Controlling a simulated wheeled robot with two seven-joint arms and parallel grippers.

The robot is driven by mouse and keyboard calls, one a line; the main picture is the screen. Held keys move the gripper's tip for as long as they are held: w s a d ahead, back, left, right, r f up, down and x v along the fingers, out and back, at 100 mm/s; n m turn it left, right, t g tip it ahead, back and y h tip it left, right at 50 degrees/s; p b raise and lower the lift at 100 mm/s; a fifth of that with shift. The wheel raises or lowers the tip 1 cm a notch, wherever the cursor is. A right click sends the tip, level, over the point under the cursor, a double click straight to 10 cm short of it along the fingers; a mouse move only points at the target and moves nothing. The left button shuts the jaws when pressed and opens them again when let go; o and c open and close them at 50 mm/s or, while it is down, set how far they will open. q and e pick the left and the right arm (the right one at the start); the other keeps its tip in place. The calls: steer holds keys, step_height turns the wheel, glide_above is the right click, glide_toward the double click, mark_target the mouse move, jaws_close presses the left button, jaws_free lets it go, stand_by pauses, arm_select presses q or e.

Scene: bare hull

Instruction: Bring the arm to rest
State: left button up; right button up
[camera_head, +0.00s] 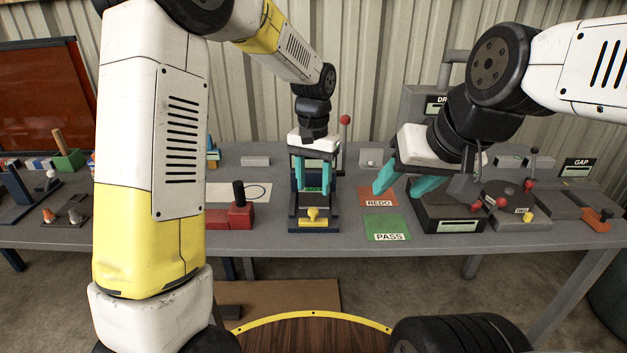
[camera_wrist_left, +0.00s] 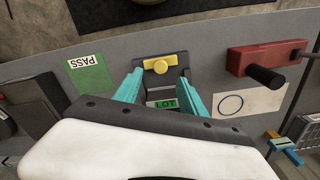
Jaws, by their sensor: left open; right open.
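My left gripper (camera_head: 314,178) hangs over a dark stand (camera_head: 290,222) with a yellow knob (camera_head: 313,215) on its front. Its teal fingers are open and apart. In the left wrist view the open fingers (camera_wrist_left: 161,85) hold nothing, and a green LOT label (camera_wrist_left: 165,104) shows between them. The yellow knob (camera_wrist_left: 160,65) lies just beyond the fingertips. My right gripper (camera_head: 402,190) is open and empty, tilted above the bench beside a dark box (camera_head: 435,215) with a display. Whether either gripper touches anything below it cannot be told.
A green PASS card (camera_head: 388,225) and a red REDO card (camera_head: 378,197) lie on the grey bench (camera_head: 345,237). A red block with a black handle (camera_head: 240,212) stands left of the dark stand. A red-knobbed lever (camera_head: 345,121) rises close behind my left gripper. Several fixtures crowd the right end.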

arm_select(q)
steer(key=s+a+r+n+t, duration=0.1)
steer(key=s+a+r+t, duration=0.1)
steer(key=s+a+r, duration=0.2)
steer(key=s+a+r+n+t+h, duration=0.1)
steer(key=s+a+r, duration=0.3)
steer(key=s, duration=0.6)
steer(key=s+a+r+n+t+h, duration=0.1)
steer(key=s+a+r+n+t, duration=0.1)
steer(key=s+a+r, duration=0.3)
steer(key=shift+s+a+t, duration=0.6)
steer(key=shift+s, duration=0.5)
